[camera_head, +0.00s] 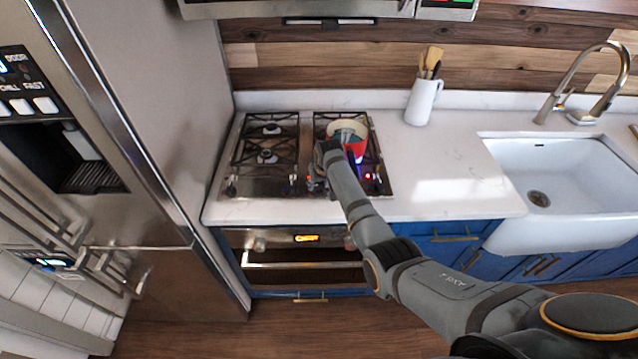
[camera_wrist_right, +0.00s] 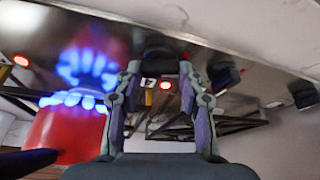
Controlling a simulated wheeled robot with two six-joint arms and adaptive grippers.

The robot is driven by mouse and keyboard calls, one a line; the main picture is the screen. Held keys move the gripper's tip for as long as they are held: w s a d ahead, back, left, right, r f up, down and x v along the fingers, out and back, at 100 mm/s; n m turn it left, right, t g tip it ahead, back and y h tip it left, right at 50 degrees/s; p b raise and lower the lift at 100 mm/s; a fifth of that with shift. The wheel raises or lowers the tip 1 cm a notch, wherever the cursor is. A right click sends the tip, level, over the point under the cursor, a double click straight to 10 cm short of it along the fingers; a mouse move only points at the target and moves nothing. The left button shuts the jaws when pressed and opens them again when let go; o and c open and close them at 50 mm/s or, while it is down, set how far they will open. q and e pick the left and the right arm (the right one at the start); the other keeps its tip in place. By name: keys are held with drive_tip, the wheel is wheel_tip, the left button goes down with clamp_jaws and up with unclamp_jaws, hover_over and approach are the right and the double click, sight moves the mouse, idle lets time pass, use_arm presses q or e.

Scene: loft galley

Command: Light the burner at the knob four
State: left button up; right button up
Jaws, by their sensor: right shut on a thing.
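The gas cooktop (camera_head: 262,187) is set in the white counter, with dark grates and small knobs along its front edge. My right gripper (camera_head: 320,160) is low over the front middle of the cooktop in the head view. In the right wrist view my right gripper (camera_wrist_right: 160,75) is shut on a dark burner knob (camera_wrist_right: 158,48); its number cannot be read. More dark knobs (camera_wrist_right: 224,75) stand to the right there. A red pot (camera_head: 357,152) sits on the right side of the cooktop. Blue flames (camera_wrist_right: 88,68) glow by the pot (camera_wrist_right: 72,135) in the right wrist view. My left gripper is out of view.
A steel fridge (camera_head: 175,100) stands close on the left. A white jug (camera_head: 420,103) with utensils and a white sink (camera_head: 560,175) are to the right. The counter (camera_head: 450,180) between cooktop and sink is clear. The oven (camera_head: 300,262) is below.

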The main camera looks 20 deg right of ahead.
drive_tip(key=shift+a+m+h, duration=0.1)
drive_tip(key=shift+m+h, duration=0.2)
drive_tip(key=shift+m, duration=0.6)
drive_tip(key=shift+m+h, duration=0.3)
drive_tip(key=shift+m, duration=0.4)
drive_tip(key=shift+w+a+m+h, duration=0.1)
drive_tip(key=shift+m+h, duration=0.3)
drive_tip(key=shift+m, duration=0.6)
drive_tip(key=shift+f+m+g+h+b, duration=0.15)
drive_tip(key=shift+m+g+h+b, duration=0.15)
drive_tip(key=shift+m+b, duration=0.5)
drive_tip(key=m+b, duration=0.3)
drive_tip(key=m+g+h+b, duration=0.1)
drive_tip(key=m+b, duration=0.1)
drive_tip(key=b, duration=0.1)
drive_tip(key=shift+w+a+f+m+g, duration=0.1)
drive_tip(key=shift+w+m+g, duration=0.05)
drive_tip(key=shift+m+g, duration=0.2)
drive_tip(key=shift+r+m+g+h+b, duration=0.25)
drive_tip(key=shift+m+g+h+b, duration=0.15)
drive_tip(key=shift+m+b, duration=0.75)
drive_tip(key=o, duration=1.2)
drive_tip(key=shift+c, duration=0.2)
